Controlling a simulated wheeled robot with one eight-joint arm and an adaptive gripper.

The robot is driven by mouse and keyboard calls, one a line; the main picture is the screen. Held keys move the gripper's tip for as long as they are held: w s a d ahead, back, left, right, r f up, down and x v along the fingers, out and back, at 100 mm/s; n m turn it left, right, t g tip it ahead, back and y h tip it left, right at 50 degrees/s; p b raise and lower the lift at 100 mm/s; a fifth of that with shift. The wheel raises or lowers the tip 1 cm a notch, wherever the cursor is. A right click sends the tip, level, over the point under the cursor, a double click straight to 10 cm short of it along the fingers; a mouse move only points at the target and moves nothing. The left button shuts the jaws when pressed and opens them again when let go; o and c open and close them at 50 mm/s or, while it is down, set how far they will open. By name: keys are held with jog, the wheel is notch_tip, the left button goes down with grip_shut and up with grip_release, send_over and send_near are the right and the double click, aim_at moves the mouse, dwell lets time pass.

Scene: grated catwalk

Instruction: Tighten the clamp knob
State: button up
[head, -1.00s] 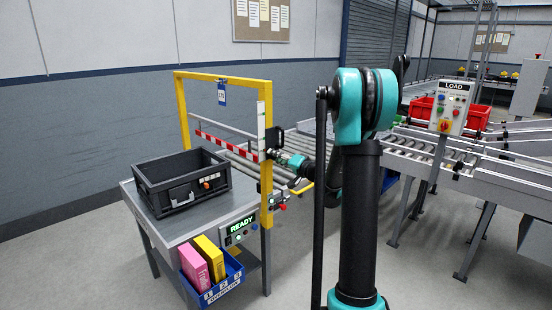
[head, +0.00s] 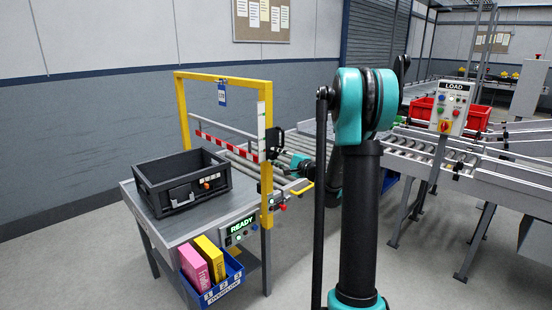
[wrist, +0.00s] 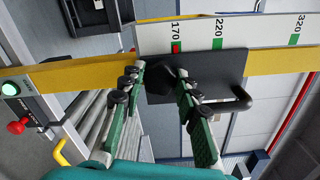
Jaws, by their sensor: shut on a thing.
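The clamp knob (wrist: 160,84) is black and sits on a black clamp plate (wrist: 222,72) across the yellow post (wrist: 80,73). My gripper (wrist: 158,76) is shut on the knob, with one green finger on each side of it. The fingers cover part of the knob. A white scale (wrist: 265,32) with green marks runs along the post, and a red mark shows by 170. In the head view the clamp plate (head: 274,141) is on the near post of the yellow frame, and my gripper (head: 286,158) is beside it, small and partly dark.
A black tote (head: 183,205) stands on the grey table (head: 217,229) left of the post. A blue bin (head: 226,283) with pink and yellow boxes hangs below. A READY panel (head: 239,228), red button (head: 283,207) and yellow handle (head: 302,187) are close under my arm. Rollers run behind.

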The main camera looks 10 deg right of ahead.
jog(key=shift+m, duration=1.1)
jog(key=o, duration=1.2)
jog(key=shift+c, duration=0.2)
